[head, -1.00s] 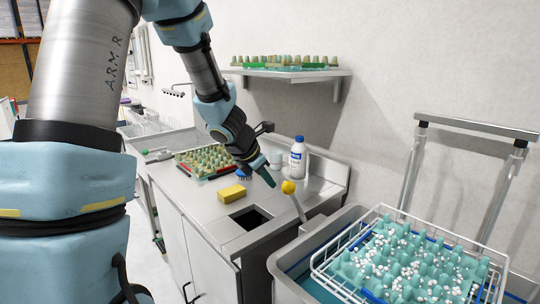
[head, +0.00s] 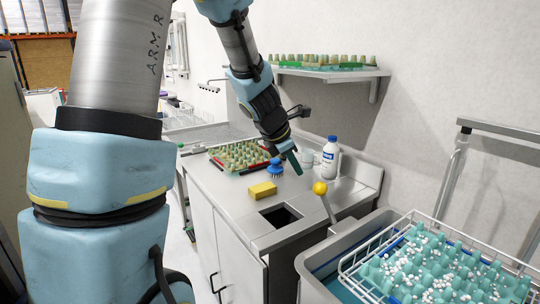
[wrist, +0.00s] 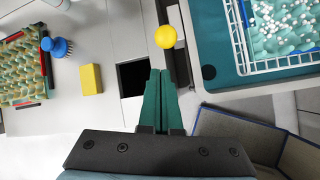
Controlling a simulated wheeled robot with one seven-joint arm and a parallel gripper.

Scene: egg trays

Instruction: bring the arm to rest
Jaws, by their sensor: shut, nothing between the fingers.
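My gripper (head: 295,162) is shut and empty. It hangs above the counter, fingers pointing down, between the blue brush and the white bottle in the head view. In the wrist view its green fingers (wrist: 160,90) lie together, just right of the dark square opening (wrist: 132,78) in the counter. My arm reaches out from the upper left over the counter. The fingers appear apart from everything around them.
A yellow sponge (head: 262,190), a blue brush (head: 275,168), an egg tray (head: 212,160) and a white bottle (head: 330,158) stand on the counter. A yellow knob (head: 320,188) rises near the sink. A wire basket (head: 345,268) holds a teal tray at right. A shelf (head: 330,71) is behind.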

